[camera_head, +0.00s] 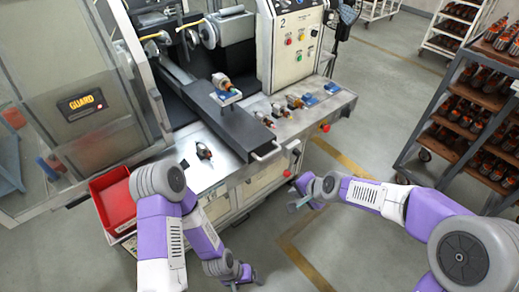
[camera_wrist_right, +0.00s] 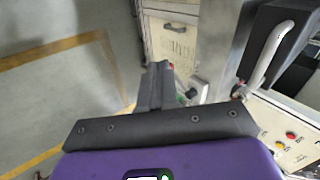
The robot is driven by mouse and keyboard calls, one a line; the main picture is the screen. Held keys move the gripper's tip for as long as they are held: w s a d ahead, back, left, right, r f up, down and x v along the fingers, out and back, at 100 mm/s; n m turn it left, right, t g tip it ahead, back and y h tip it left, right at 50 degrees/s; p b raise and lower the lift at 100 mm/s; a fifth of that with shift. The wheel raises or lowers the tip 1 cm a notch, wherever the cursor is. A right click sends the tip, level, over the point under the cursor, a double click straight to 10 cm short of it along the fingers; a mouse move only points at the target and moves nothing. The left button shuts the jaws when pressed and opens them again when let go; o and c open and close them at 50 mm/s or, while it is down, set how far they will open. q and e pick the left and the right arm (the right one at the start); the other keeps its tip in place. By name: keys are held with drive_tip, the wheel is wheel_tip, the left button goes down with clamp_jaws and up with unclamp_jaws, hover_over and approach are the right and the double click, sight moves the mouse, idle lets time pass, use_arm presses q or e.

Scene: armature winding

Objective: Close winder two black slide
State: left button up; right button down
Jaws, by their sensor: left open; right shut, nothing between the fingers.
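The black slide (camera_head: 238,128) of winder two sticks out of the machine over the front worktop, with a pale bar handle (camera_head: 268,151) at its front end. An armature on a small block (camera_head: 225,90) sits on the slide. In the right wrist view the slide's dark end (camera_wrist_right: 262,28) and its handle (camera_wrist_right: 270,52) show at upper right. My right gripper (camera_head: 300,199) is shut and empty, in front of the worktop and apart from the handle. Its closed fingers show in the wrist view (camera_wrist_right: 156,82). My left gripper (camera_head: 243,279) is open, low in front of the machine, partly hidden by its arm.
Winder two's control panel (camera_head: 292,45) stands behind the worktop. Several armatures and blue pieces lie on the worktop right of the slide, and one armature (camera_head: 203,151) lies left of it. A red bin (camera_head: 112,205) is at left. A loaded rack (camera_head: 462,110) stands at right, with clear floor between.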

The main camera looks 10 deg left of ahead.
drive_tip(key=m+t+y, duration=0.1)
drive_tip(key=y, duration=0.1)
approach(253, 151)
drive_tip(key=s+d+r, duration=0.2)
drive_tip(key=s+d, duration=0.3)
drive_tip(key=x, duration=1)
drive_tip(key=shift+w+d+b, duration=0.1)
drive_tip(key=shift+w+b, duration=0.25)
drive_tip(key=shift+w+a+r+p, duration=0.2)
drive_tip(key=shift+w+a+p, duration=0.1)
drive_tip(key=shift+w+a, duration=0.95)
drive_tip(key=shift+a, duration=0.15)
